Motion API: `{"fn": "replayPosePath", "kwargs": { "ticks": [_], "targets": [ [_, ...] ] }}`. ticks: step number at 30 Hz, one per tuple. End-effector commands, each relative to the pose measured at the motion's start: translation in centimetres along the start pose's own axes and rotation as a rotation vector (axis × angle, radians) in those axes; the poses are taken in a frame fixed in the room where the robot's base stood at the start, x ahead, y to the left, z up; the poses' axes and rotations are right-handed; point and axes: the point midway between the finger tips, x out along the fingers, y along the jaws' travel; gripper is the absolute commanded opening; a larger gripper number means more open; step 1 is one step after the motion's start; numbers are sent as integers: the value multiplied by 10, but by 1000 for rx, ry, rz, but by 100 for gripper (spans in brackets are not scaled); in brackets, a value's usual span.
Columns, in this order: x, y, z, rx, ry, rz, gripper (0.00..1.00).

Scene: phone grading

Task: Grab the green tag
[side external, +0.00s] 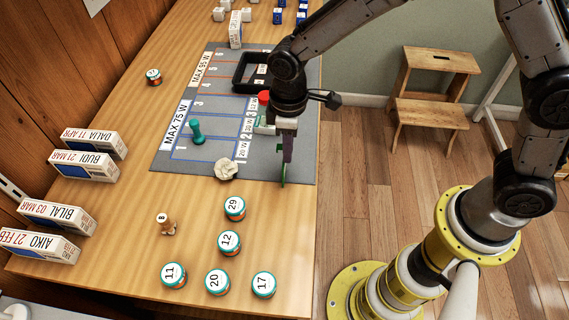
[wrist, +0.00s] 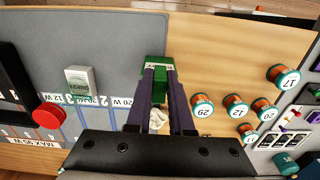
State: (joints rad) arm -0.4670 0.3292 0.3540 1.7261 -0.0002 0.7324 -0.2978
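The green tag (wrist: 154,46) is at my fingertips in the wrist view, with a pale band across it. It shows behind and between the two dark fingers. My gripper (wrist: 158,72) has its fingers apart, with green in the gap; I cannot tell whether they press on the tag. In the side view, my gripper (side external: 287,160) points down near the right edge of the grey mat. The tag (side external: 282,178) shows there as a thin green upright edge beside the fingertips, partly hidden by the finger.
On the grey mat (side external: 210,75) stand a teal peg-like piece (side external: 196,132), a black tray (side external: 252,72) and a red knob (side external: 264,97). A white crumpled piece (side external: 227,169) lies near my gripper. Numbered jars (side external: 229,240) stand in front; name boxes (side external: 55,216) line the left.

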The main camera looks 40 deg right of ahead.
Motion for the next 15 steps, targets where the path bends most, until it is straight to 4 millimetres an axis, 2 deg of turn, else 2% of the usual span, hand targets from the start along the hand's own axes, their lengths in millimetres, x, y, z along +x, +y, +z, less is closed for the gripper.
{"fn": "replayPosePath", "kwargs": {
  "ticks": [1,3,15],
  "targets": [
    [0,0,0,0,0,0,8],
    [0,0,0,0,0,0,0],
    [0,0,0,0,0,0,0]
  ]
}}
